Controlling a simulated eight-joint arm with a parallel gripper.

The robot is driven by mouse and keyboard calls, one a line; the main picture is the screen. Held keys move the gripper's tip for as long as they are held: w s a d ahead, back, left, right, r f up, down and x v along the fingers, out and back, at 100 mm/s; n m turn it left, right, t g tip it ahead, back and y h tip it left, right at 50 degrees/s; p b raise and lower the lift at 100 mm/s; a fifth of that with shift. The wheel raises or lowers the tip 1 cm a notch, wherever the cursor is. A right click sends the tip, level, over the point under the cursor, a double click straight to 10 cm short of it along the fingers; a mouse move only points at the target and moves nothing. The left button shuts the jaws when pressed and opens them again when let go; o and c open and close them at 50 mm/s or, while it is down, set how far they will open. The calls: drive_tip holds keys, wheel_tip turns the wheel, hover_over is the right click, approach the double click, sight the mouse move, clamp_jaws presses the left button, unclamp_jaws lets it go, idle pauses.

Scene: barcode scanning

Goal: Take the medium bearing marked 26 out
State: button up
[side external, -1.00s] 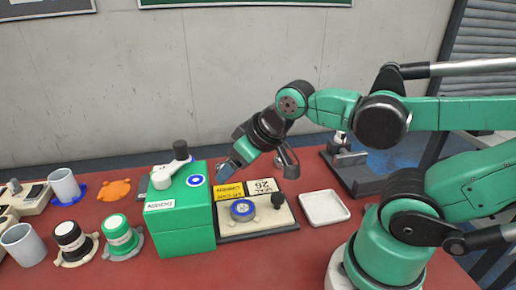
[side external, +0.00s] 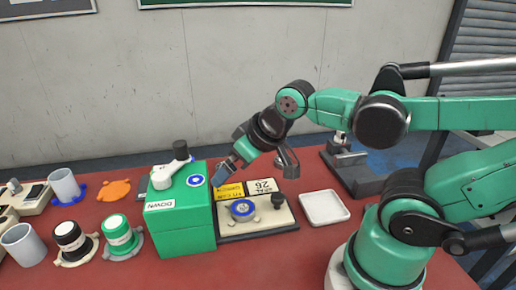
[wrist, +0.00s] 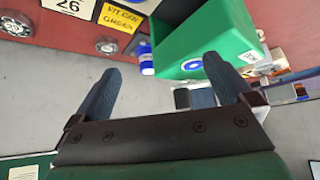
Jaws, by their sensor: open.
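I cannot tell which part is the bearing. My gripper (side external: 227,172) is tilted down above the plate's back left, close to the green box. The wrist view shows its fingers (wrist: 162,64) apart with nothing between them.
A green box (side external: 182,230) with a lever on top stands directly left of the plate. An empty white tray (side external: 324,208) lies to the right. Cups (side external: 24,245), capped jars (side external: 70,238) and an orange piece (side external: 114,190) stand further left.

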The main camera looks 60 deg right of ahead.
drive_tip(key=n+g+y, duration=0.1)
drive_tip(key=n+g, duration=0.3)
drive_tip(key=n, duration=0.1)
hover_over(243, 207)
drive_tip(key=s, duration=0.1)
drive_tip(key=f, duration=0.5)
drive_tip(key=shift+s+d, duration=0.2)
drive_tip(key=shift+d, duration=0.2)
drive_tip(key=shift+s+d+f+n+g+y, duration=0.15)
drive_tip(key=shift+f+n+g+y, duration=0.2)
drive_tip(key=shift+n, duration=0.45)
drive_tip(key=shift+x, duration=2.85)
clamp_jaws()
drive_tip(key=shift+r, duration=0.2)
